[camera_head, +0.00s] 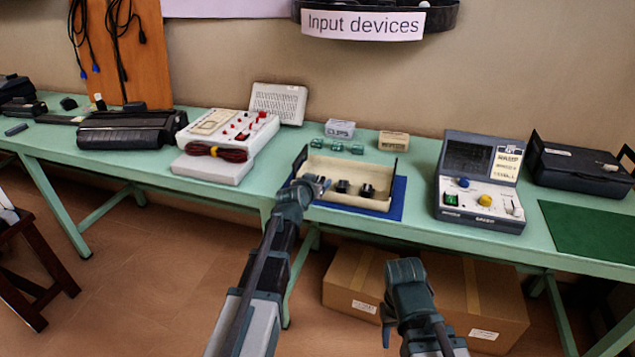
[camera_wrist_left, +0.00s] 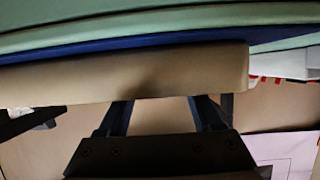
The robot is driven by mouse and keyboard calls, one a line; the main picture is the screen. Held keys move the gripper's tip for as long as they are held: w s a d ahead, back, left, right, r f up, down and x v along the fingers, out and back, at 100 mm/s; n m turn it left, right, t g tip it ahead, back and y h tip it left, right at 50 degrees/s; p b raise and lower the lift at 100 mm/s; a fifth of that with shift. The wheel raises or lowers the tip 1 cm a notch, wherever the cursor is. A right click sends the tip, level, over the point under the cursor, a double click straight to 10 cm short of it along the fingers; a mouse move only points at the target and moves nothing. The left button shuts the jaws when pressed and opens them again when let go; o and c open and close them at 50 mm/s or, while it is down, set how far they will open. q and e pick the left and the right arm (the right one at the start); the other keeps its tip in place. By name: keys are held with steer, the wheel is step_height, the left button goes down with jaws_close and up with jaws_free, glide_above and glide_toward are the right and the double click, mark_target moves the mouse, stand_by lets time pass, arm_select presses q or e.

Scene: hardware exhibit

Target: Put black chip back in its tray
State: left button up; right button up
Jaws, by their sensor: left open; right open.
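A cream tray (camera_head: 325,165) lies on a blue mat (camera_head: 397,203) on the table. Two small dark round pieces, a left one (camera_head: 342,186) and a right one (camera_head: 367,190), sit inside it. I cannot tell whether either is the black chip. My left gripper (camera_head: 319,184) is at the tray's front left, partly hidden by its own wrist. In the left wrist view its open fingers (camera_wrist_left: 165,114) point at the tan tray wall (camera_wrist_left: 150,78), with nothing seen between them. My right gripper (camera_head: 404,266) is open, low in front of the table, away from the tray.
Several small green blocks (camera_head: 336,146) and two small boxes, white (camera_head: 340,128) and tan (camera_head: 393,141), stand behind the tray. A grey-white console (camera_head: 480,200) is right, a red-button device (camera_head: 225,135) left. Cardboard boxes (camera_head: 352,283) lie under the table.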

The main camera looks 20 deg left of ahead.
arm_select(q)
steer(key=shift+r, duration=0.25)
steer(key=p+v, duration=0.4)
steer(key=v, duration=0.8)
steer(key=shift+p, duration=0.35)
steer(key=shift+f, duration=0.1)
steer(key=s+d+f+m+g+h, duration=0.2)
steer(key=s+d+f+g, duration=0.3)
steer(key=d, duration=0.4)
steer(key=s+d+f+g+y, duration=0.2)
steer(key=s+d+f+g, duration=0.2)
steer(key=s, duration=0.6)
steer(key=s+d+f+m+g+y, duration=0.1)
steer(key=s+d+f+g, duration=0.3)
steer(key=s, duration=0.6)
steer(key=shift+f+g+y, duration=0.2)
steer(key=shift+g+y, duration=0.2)
steer(key=shift+g, duration=0.1)
steer(key=shift+s+r, duration=0.1)
